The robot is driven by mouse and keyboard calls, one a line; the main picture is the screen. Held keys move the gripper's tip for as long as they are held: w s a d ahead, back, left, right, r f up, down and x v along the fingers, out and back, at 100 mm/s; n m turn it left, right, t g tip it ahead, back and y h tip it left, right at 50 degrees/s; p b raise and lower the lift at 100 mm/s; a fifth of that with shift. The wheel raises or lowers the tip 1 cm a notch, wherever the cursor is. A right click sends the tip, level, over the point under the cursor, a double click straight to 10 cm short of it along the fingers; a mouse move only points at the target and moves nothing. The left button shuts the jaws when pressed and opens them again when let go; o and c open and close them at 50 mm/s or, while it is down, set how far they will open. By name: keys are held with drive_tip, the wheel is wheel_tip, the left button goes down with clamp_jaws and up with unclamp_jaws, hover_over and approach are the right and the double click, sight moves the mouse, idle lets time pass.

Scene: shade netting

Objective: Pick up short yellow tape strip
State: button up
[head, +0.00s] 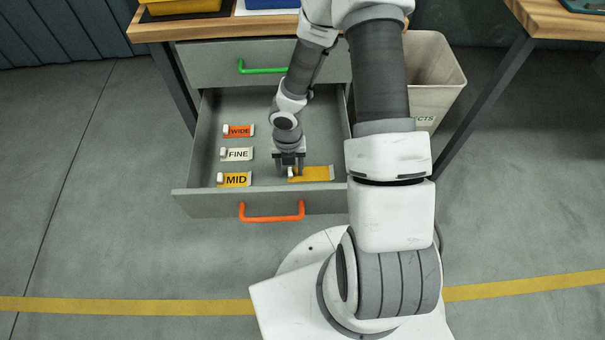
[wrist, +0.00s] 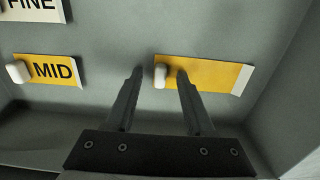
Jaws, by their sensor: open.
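A plain yellow tape strip (head: 315,174) with a white end and a white knob lies on the floor of the open drawer, near its front right. It also shows in the wrist view (wrist: 210,74). A yellow strip marked MID (head: 236,180) lies at the drawer's front left, also with a white knob; it looks shorter in the wrist view (wrist: 52,70). My gripper (head: 289,170) points down at the plain strip's left end. In the wrist view my gripper (wrist: 160,73) is open, its fingertips on either side of that strip's white knob. I cannot tell whether they touch it.
An orange WIDE strip (head: 239,131) and a pale FINE strip (head: 237,154) lie behind the MID strip. The drawer's front wall (head: 222,203) with an orange handle (head: 272,212) stands close to the gripper. The back drawer with a green handle (head: 268,69) is shut.

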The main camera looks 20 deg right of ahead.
clamp_jaws()
drive_tip(key=shift+r, duration=0.1)
